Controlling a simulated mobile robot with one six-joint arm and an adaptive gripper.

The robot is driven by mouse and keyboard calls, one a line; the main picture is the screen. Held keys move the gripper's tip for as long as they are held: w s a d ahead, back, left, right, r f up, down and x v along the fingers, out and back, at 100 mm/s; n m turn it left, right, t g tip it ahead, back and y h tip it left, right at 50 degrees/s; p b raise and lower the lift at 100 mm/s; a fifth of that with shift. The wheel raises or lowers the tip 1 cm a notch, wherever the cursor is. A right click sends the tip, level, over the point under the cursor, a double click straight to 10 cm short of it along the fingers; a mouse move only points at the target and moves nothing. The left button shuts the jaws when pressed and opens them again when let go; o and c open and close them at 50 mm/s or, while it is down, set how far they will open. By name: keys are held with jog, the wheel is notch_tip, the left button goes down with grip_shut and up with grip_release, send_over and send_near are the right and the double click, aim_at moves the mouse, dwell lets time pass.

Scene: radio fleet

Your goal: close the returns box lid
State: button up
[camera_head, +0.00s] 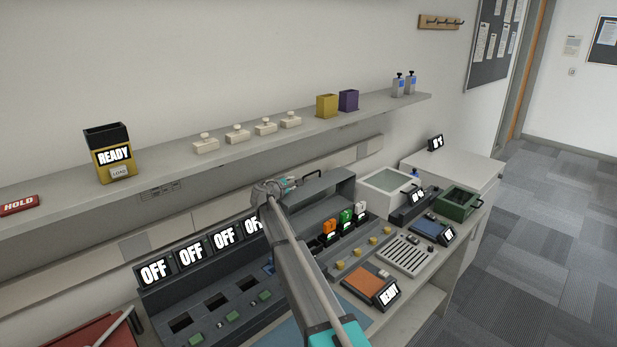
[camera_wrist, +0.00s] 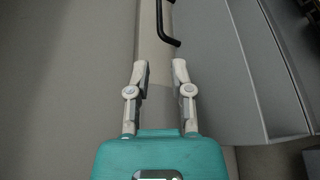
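No box carries a readable "returns" label, so I cannot tell for sure which is the returns box. Candidates in the head view are a white box (camera_head: 388,187) with a pale top, a green box (camera_head: 458,204) at the far right and a red box (camera_head: 98,333), cut off at the lower left. My gripper (camera_head: 272,188) is by the wall behind the bench, left of a black handle (camera_head: 313,174). The wrist view shows my gripper (camera_wrist: 159,68) open, fingers apart, with a beige rail behind them. The black handle (camera_wrist: 170,28) is just beyond the fingertips.
A grey shelf (camera_head: 240,141) runs along the wall above my arm, holding a yellow READY container (camera_head: 109,155) and small white blocks. A dark grey housing (camera_head: 330,197) and orange, green and white radios (camera_head: 345,217) stand right of my arm. Open floor (camera_head: 545,240) lies right.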

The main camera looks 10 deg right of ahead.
aim_at(309, 175)
jog(key=b+x, duration=0.2)
jog(key=x, duration=1.1)
jog(key=shift+b, duration=0.3)
grip_shut()
